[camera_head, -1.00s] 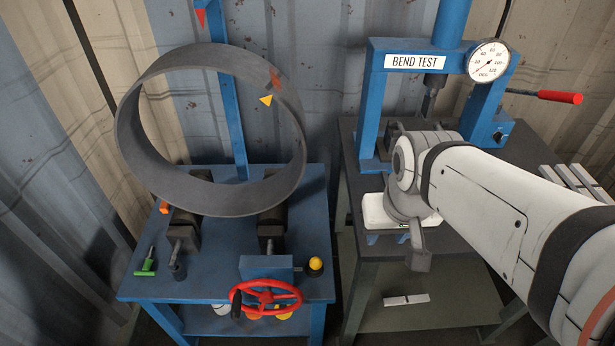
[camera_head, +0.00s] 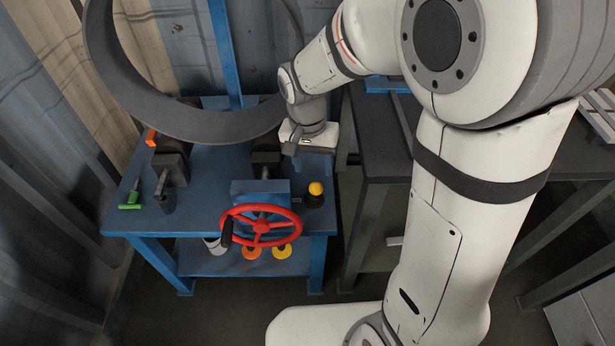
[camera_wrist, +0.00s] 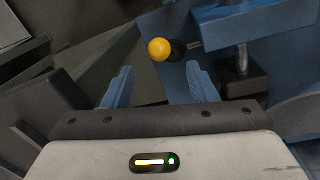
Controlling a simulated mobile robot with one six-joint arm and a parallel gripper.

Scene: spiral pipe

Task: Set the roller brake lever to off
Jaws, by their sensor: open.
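A lever with a yellow ball knob (camera_head: 316,188) stands on a black base at the right front corner of the blue bench, beside the red handwheel. I take it for the roller brake lever. It also shows in the wrist view as a yellow knob (camera_wrist: 159,49) on a dark stem, with a small label whose text is unreadable. My gripper (camera_wrist: 158,82) is open and empty, its two light-blue fingers apart. The knob lies beyond the fingertips, between their lines. In the head view, my gripper's body is above and behind the knob; its fingers are hard to make out there.
A red handwheel (camera_head: 261,226) sits at the blue bench's (camera_head: 217,165) front edge. A large grey ring (camera_head: 170,118) stands on the rollers. A green handle (camera_head: 130,201) and an orange piece (camera_head: 151,137) are at the left. A dark table (camera_head: 380,150) stands close at the right.

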